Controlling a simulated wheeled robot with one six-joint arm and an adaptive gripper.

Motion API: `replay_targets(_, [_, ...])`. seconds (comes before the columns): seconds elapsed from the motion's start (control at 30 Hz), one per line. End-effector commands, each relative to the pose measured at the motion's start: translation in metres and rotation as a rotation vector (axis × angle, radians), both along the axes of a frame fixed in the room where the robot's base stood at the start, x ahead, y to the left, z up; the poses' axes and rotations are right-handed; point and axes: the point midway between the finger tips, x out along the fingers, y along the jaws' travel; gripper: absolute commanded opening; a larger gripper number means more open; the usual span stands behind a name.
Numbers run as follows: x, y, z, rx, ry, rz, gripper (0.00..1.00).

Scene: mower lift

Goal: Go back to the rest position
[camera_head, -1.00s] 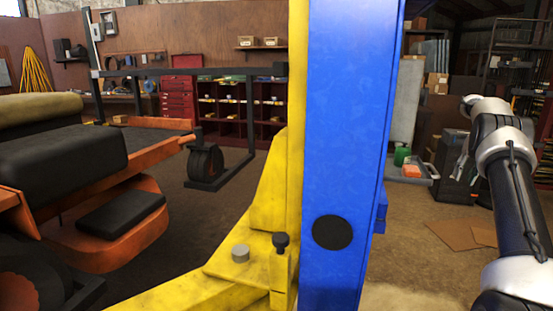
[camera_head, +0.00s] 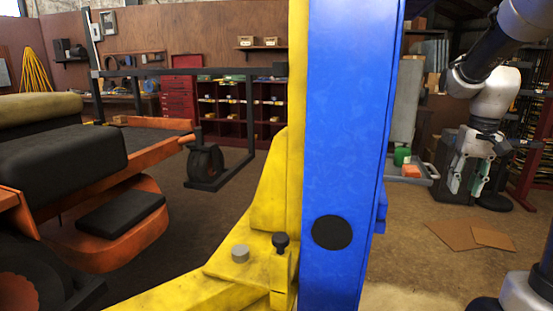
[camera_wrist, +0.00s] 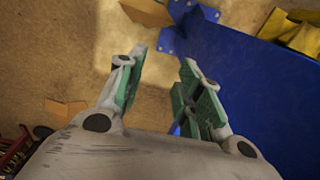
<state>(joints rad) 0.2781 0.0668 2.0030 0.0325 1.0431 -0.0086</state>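My gripper (camera_head: 470,176) hangs at the right of the head view, pointing down, to the right of the blue lift post. In the wrist view my gripper (camera_wrist: 164,78) shows two green-padded fingers spread apart. It is open, with nothing between the fingers but bare floor and part of a blue plate beyond. My arm is bent above it, and its upper part runs out of the head view's right edge.
The blue post (camera_head: 345,130) and yellow frame (camera_head: 270,205) stand close in front. An orange and black mower (camera_head: 100,215) is at the left. A small tray (camera_head: 405,178) juts out right of the post. Cardboard sheets (camera_head: 470,236) lie on the floor. A blue plate (camera_wrist: 255,80) lies below the wrist.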

Motion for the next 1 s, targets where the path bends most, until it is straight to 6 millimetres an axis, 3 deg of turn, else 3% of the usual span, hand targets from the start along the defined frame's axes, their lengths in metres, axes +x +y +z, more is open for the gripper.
replay_targets(0.03, [-0.027,0.017,0.006,-0.011,-0.020,0.023,0.35])
replay_targets(0.2, [-0.110,0.059,0.009,-0.038,-0.081,0.101,0.35])
replay_targets(0.3, [-0.152,0.077,0.005,-0.052,-0.127,0.152,0.35])
replay_targets(0.4, [-0.180,0.089,0.006,-0.062,-0.183,0.195,0.35])
replay_targets(0.63, [-0.191,0.104,0.031,-0.077,-0.329,0.257,0.35])
replay_targets(1.0, [-0.190,0.107,0.034,-0.075,-0.341,0.275,0.35])
